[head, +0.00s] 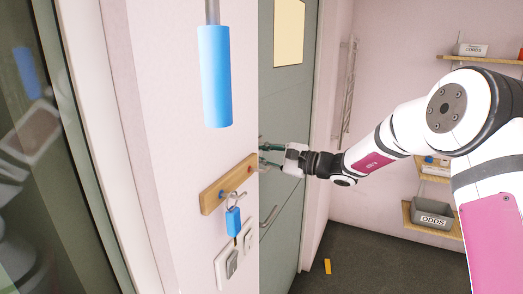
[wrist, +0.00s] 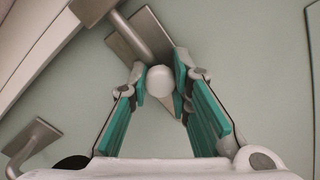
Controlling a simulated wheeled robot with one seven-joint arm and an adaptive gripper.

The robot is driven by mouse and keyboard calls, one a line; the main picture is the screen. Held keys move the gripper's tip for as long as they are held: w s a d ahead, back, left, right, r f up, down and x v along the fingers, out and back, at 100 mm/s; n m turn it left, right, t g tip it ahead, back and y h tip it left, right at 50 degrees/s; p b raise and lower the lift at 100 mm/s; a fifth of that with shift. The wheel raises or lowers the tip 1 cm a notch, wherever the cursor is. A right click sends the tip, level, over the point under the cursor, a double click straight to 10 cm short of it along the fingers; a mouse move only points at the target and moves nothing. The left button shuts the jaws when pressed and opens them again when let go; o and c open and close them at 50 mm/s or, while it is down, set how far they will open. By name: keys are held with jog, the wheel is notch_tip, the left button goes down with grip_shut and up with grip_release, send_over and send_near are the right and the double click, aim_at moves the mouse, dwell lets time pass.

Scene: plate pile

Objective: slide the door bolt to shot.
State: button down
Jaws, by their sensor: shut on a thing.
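The grey-green door (head: 283,110) stands right of the near wall in the head view. In the wrist view the door bolt shows as a grey metal bar and plates (wrist: 148,33) on the door face, with a pale round knob (wrist: 160,80) at its end. My gripper (wrist: 163,84) has its teal fingers closed on either side of that knob. In the head view my gripper (head: 266,155) reaches the door from the right, and its fingertips and the bolt are mostly hidden or too small to make out. How far the bolt extends cannot be told.
A door handle (head: 270,222) sits below the gripper, also seen in the wrist view (wrist: 36,140). A wooden key rack (head: 212,196) with a blue-tagged key (head: 233,220) and a switch plate (head: 222,268) are on the near wall. Shelves hold a grey bin (head: 433,214) at right.

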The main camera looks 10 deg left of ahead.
jog(key=shift+s+a, duration=0.1)
jog(key=shift+s, duration=0.05)
jog(key=c, duration=1.4)
grip_release()
jog(key=shift+s+d, duration=0.1)
jog(key=shift+d, duration=0.35)
jog(key=v, duration=1.1)
jog(key=shift+d, duration=0.1)
jog(key=shift+s, duration=0.1)
